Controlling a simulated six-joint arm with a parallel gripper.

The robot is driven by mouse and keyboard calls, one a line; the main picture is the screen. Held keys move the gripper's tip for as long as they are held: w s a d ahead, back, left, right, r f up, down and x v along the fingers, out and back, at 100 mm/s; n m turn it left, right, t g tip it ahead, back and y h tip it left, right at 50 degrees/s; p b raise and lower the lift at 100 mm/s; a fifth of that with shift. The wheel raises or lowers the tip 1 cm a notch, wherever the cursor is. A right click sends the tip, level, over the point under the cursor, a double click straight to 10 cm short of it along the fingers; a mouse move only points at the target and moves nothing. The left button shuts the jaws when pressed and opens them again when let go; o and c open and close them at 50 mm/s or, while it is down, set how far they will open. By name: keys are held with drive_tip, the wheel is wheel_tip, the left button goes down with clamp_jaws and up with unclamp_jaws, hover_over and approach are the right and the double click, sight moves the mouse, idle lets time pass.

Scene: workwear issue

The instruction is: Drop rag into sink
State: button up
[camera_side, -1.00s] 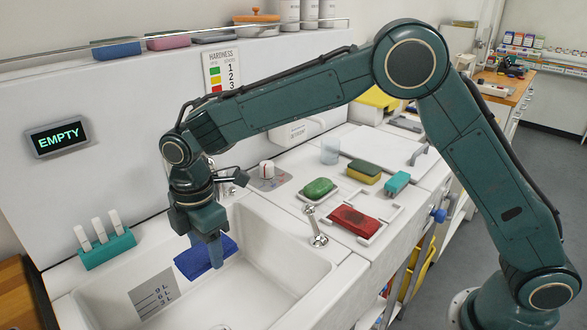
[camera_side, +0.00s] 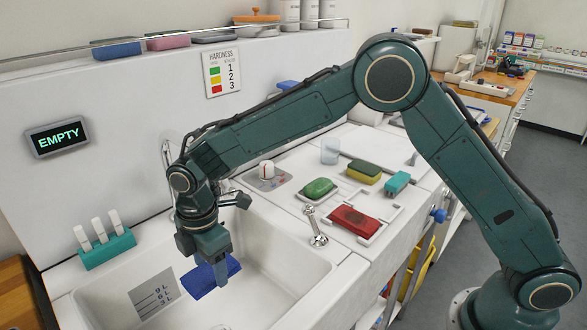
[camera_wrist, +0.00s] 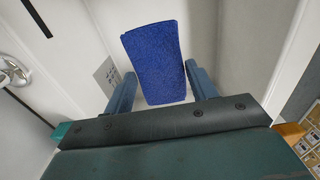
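The rag (camera_side: 204,284) is a blue cloth-like rectangle. My gripper (camera_side: 220,279) points down into the white sink (camera_side: 262,290) and is shut on the rag, which hangs between the fingertips inside the basin, below the rim. In the wrist view the rag (camera_wrist: 156,62) fills the space between the two fingertips of my gripper (camera_wrist: 161,75) and reaches beyond them. I cannot tell exactly how far the rag is above the sink floor.
A display (camera_side: 58,138) on the back panel reads EMPTY. A chrome lever (camera_side: 314,228) stands at the sink's right rim. Right of it lie a red pad (camera_side: 354,221), a green soap (camera_side: 318,188) and sponges. A teal holder (camera_side: 107,249) sits on the left rim.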

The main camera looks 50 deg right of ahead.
drive_tip(key=o, duration=0.3)
drive_tip(key=shift+o, duration=0.2)
drive_tip(key=shift+r, duration=0.15)
wheel_tip(320, 180, up, 14)
drive_tip(key=shift+f, duration=0.2)
idle(0.4)
idle(0.4)
